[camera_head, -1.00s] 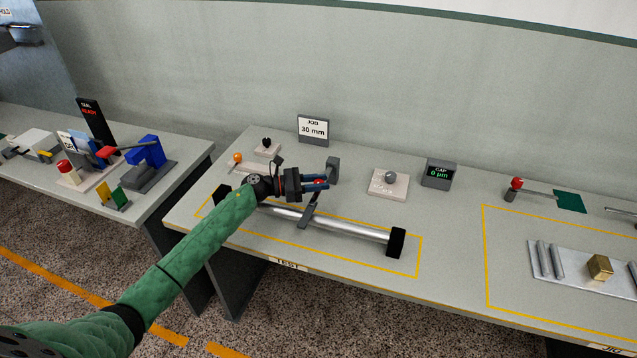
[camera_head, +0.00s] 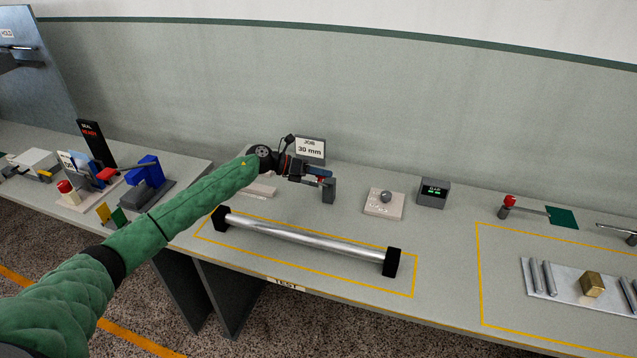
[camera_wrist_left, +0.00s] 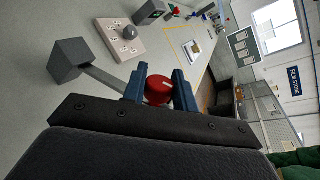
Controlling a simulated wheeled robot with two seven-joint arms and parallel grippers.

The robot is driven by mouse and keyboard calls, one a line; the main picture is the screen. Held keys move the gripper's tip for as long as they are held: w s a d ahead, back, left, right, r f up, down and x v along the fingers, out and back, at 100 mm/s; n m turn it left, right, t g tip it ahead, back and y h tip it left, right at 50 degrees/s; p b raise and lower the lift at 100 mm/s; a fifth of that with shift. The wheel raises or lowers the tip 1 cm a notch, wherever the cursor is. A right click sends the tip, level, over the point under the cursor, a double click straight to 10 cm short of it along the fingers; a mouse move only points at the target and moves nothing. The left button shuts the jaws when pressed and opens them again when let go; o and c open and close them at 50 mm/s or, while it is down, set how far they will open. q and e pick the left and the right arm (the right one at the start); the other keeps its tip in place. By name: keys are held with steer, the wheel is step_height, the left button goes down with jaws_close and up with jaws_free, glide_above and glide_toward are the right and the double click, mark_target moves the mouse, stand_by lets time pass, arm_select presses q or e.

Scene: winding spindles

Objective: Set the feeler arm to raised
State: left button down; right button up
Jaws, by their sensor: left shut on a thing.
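My left gripper (camera_head: 319,174) is shut on the red knob (camera_wrist_left: 158,90) at the free end of the feeler arm. In the left wrist view the knob sits between the two blue fingers, and the grey feeler arm (camera_wrist_left: 103,76) runs from it to a dark grey block (camera_wrist_left: 70,60). In the head view the block (camera_head: 329,191) stands on the table behind the spindle, and the gripper mostly hides the arm. A silver spindle (camera_head: 305,241) with black end blocks lies in the yellow outline, with nothing across it. My right gripper is out of view.
A selector plate (camera_head: 376,210) with a grey knob and a gap display (camera_head: 433,193) stand to the right of the block. A "30 mm" job sign (camera_head: 310,149) stands behind my gripper. A red-knobbed lever (camera_head: 508,203) is farther right. The table between is clear.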

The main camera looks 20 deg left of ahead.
arm_select(q)
steer(key=w, duration=0.1)
steer(key=w+r+n+g, duration=0.1)
steer(key=w+n+b, duration=0.1)
steer(key=shift+w+r+g+y, duration=0.3)
steer(key=shift+w+r, duration=0.05)
steer(key=shift+w, duration=0.05)
steer(key=shift+w+d+r+n+g+b, duration=0.1)
steer(key=shift+w+n+g+b, duration=0.35)
steer(key=shift+w, duration=0.3)
steer(key=shift+w+r+n+g+b, duration=0.1)
steer(key=shift+w+n+g+b, duration=0.15)
steer(key=shift+w+n, duration=0.4)
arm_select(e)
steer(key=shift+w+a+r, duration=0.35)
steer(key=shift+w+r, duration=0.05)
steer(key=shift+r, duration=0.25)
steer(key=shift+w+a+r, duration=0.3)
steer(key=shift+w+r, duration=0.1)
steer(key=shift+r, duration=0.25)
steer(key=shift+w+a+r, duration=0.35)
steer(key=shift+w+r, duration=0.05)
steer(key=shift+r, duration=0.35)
arm_select(q)
steer(key=c, duration=1.1)
jaws_free()
steer(key=shift+w, duration=0.1)
